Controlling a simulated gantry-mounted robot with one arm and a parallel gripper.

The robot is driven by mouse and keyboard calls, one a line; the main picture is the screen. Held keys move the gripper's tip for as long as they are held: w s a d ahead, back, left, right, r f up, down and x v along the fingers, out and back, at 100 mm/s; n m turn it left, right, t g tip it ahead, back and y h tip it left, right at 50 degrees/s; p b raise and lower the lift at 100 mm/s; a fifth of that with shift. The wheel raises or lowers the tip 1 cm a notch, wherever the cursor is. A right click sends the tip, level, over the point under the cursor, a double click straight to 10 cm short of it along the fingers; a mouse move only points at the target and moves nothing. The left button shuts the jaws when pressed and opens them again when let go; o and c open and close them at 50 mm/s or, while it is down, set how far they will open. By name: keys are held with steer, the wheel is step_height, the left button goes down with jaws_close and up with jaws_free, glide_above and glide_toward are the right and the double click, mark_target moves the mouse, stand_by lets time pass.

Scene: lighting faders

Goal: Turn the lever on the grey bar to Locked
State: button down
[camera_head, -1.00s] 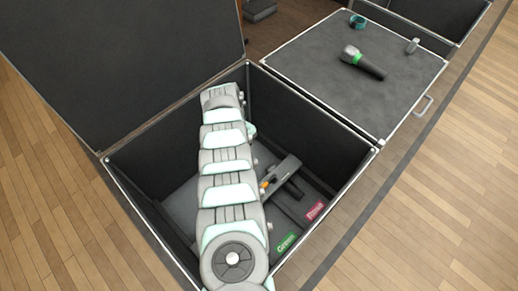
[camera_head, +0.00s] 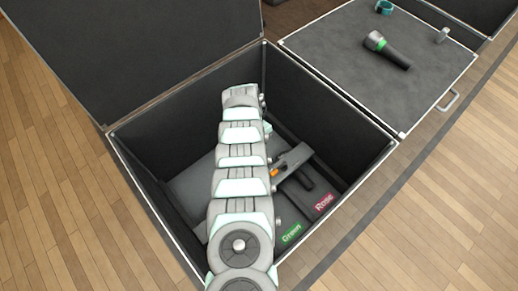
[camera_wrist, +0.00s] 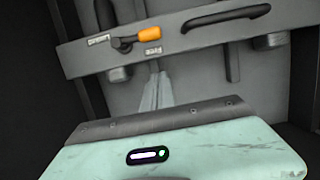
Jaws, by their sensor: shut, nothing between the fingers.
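The grey bar (camera_wrist: 200,38) spans the case's inside; in the head view its right part (camera_head: 293,160) shows beside my arm. Its lever (camera_wrist: 149,34) has an orange grip and a dark pivot at its left end. In the wrist view the grip points right and slightly up. One small label (camera_wrist: 98,40) is left of the pivot and another (camera_wrist: 153,51) below the grip; I cannot read either. My gripper (camera_wrist: 157,76) is shut and empty, its pale fingers below the lever in the picture, apart from it. In the head view my arm hides the gripper.
A black handle (camera_wrist: 226,17) stands out from the bar right of the lever. The open case (camera_head: 330,115) has high walls around my arm. Green (camera_head: 291,234) and Rose (camera_head: 324,202) labels lie inside. A flashlight (camera_head: 388,50) lies on the neighbouring case top.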

mark_target(278, 170)
steer(key=shift+s+d+f+p, duration=0.35)
steer(key=shift+s+d+p, duration=0.45)
steer(key=shift+p, duration=0.4)
steer(key=shift+s+d+f+p, duration=0.35)
steer(key=shift+s+d+p, duration=0.45)
steer(key=shift+p, duration=0.4)
steer(key=shift+r+n+p, duration=0.1)
steer(key=shift+n+p, duration=0.2)
steer(key=shift+p, duration=0.25)
